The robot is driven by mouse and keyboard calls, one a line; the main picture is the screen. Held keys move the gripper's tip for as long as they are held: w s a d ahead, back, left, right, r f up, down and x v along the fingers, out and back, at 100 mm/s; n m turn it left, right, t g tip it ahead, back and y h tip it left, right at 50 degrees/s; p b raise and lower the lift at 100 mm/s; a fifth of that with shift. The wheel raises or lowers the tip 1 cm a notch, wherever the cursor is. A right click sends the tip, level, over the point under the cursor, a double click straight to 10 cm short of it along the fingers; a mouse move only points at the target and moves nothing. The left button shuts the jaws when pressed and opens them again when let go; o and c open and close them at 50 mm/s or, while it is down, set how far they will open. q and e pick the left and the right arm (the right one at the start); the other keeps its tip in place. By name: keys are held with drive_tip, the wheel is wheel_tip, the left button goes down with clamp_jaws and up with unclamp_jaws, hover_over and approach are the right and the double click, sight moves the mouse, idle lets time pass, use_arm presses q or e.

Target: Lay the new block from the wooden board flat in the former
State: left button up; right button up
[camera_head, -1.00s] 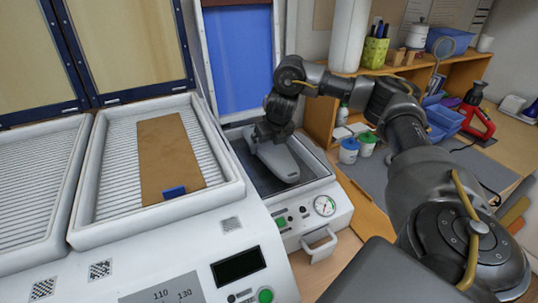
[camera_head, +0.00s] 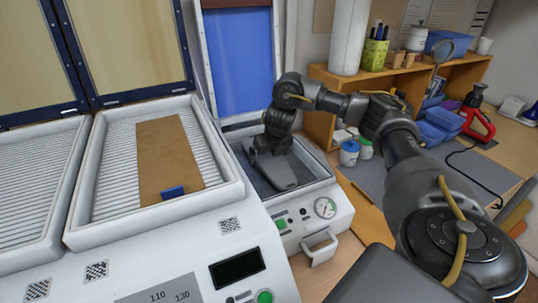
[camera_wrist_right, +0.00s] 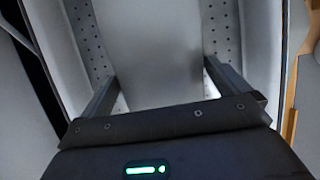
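The grey block (camera_head: 282,172) is inside the former (camera_head: 318,187), low over or on its bed; whether it touches the bed all along is hard to tell. My right gripper (camera_head: 266,148) reaches down to the block's far end. In the right wrist view the block (camera_wrist_right: 160,45) lies between the two fingertips of the gripper (camera_wrist_right: 161,72), which meet its sides. The perforated bed (camera_wrist_right: 228,30) shows on both sides of it. Part of a wooden board (camera_head: 368,212) shows right of the former, with no block on the visible part. My left gripper is not in view.
The former's blue-panelled lid (camera_head: 238,60) stands open behind. At left, a ribbed heater tray (camera_head: 112,180) holds a brown sheet (camera_head: 165,150) with a blue clip (camera_head: 173,192). Jars (camera_head: 349,153) and a grey mat (camera_head: 465,172) lie to the right.

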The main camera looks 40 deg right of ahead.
sight(274, 162)
drive_tip(key=p+v, duration=0.4)
drive_tip(key=v, duration=0.8)
drive_tip(key=shift+r, duration=0.2)
